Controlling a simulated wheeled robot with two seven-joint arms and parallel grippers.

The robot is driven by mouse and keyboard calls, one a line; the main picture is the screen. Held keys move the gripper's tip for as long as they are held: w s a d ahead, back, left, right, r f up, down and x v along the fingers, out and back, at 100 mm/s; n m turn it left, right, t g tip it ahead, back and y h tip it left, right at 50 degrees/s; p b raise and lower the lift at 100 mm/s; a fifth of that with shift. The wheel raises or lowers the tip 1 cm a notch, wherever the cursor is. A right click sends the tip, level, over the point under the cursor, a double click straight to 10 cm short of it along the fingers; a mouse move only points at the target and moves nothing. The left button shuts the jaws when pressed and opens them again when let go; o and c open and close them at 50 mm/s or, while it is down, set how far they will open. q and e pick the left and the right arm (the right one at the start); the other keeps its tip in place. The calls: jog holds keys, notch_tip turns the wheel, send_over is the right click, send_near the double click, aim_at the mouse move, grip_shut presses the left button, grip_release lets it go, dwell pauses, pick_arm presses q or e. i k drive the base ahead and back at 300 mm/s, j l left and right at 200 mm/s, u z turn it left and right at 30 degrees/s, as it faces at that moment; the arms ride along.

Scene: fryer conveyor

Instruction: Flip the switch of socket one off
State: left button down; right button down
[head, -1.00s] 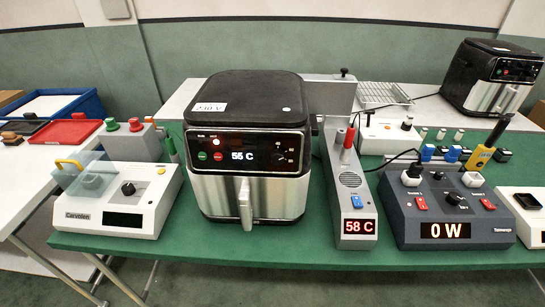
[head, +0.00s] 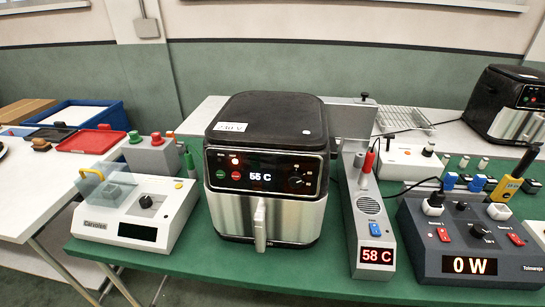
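The dark grey socket box (head: 430,255) stands at the right of the green table. Its display (head: 469,265) reads 0 W. The small labels by the switches are too blurred to read surely. Neither of my grippers shows in the head view.
A black and silver air fryer (head: 267,165) reading 55 C stands mid-table. A grey thermometer unit (head: 372,225) reading 58 C is just left of the socket box. A white scale-like device (head: 135,205) is at left. A yellow tester (head: 508,188) stands behind the socket box.

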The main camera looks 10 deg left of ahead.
aim_at(442, 233)
jog(key=z, duration=1.4)
